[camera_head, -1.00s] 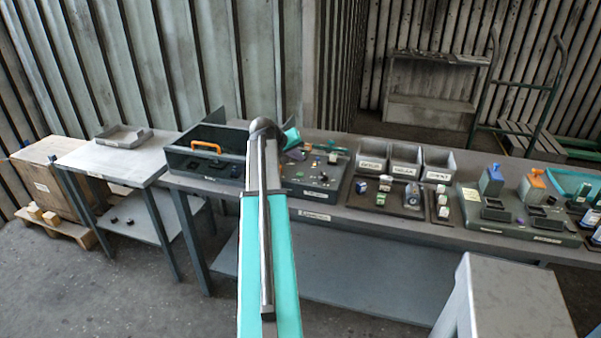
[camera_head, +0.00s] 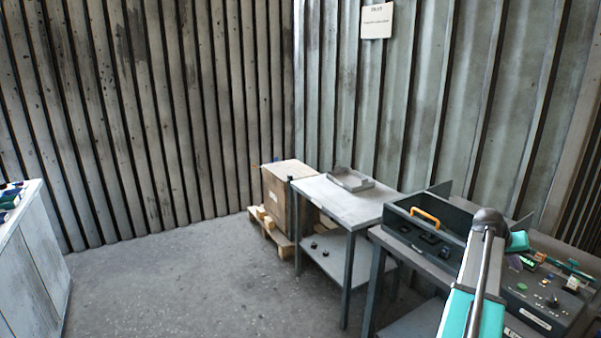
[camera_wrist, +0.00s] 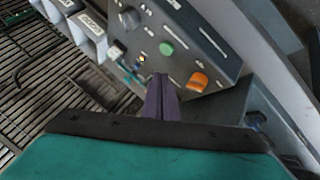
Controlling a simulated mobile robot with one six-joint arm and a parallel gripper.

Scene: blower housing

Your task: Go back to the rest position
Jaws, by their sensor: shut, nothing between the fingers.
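My gripper (camera_wrist: 161,98) shows in the wrist view as two dark purple fingers pressed together, with nothing between them. It is above the workbench, in front of a grey control panel (camera_wrist: 190,48) with a green button (camera_wrist: 166,48) and an orange switch (camera_wrist: 198,80). In the head view my arm reaches in from the bottom right over the bench, and its wrist hides part of the panel (camera_head: 545,318). The fingers are small and hard to make out there.
A dark open box (camera_head: 455,218) with an orange handle (camera_head: 425,215) stands left of my arm. Further left are a grey side table (camera_head: 322,204) with a shallow tray (camera_head: 352,180), and a wooden crate (camera_head: 278,197) on a pallet. A pale cabinet (camera_head: 35,255) stands far left. Open floor (camera_head: 190,285) lies between.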

